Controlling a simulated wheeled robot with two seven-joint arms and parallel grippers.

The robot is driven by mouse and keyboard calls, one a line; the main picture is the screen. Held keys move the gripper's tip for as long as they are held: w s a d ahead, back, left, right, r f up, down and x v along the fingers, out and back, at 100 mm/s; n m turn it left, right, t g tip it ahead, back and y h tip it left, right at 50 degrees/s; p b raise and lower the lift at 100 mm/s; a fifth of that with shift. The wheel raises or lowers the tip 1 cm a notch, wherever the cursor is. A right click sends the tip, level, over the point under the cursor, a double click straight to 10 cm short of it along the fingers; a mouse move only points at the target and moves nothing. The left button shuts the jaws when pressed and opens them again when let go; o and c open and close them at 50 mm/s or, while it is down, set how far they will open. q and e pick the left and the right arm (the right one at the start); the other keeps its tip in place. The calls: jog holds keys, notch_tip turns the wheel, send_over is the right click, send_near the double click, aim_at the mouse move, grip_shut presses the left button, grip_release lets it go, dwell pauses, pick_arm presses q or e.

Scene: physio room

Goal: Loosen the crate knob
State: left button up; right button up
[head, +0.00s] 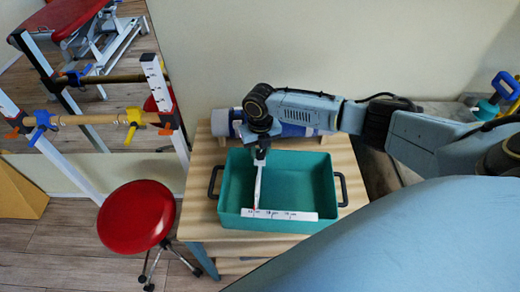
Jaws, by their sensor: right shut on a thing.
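A teal crate (232,180) with dark side handles stands on a wooden table. My right gripper (262,155) points down over the crate's back left part. It is shut on the upper end of a narrow white strip (259,186), which slants down to the crate's front left. There it meets a white marked strip (285,215) along the crate's front side. A small red spot (254,209) shows where the two strips meet; I cannot tell whether it is a knob. I cannot make out a clear crate knob. My left gripper is not in view.
A blue-and-white roll (230,122) lies behind the crate on the wooden table (203,150). A red stool (137,215) stands at the left. The wall is close behind the table.

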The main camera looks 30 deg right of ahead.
aim_at(260, 153)
dwell(0.3)
jog(key=o, duration=1)
jog(key=shift+c, duration=0.2)
notch_tip(260, 153, up, 14)
jog(key=shift+f, duration=0.25)
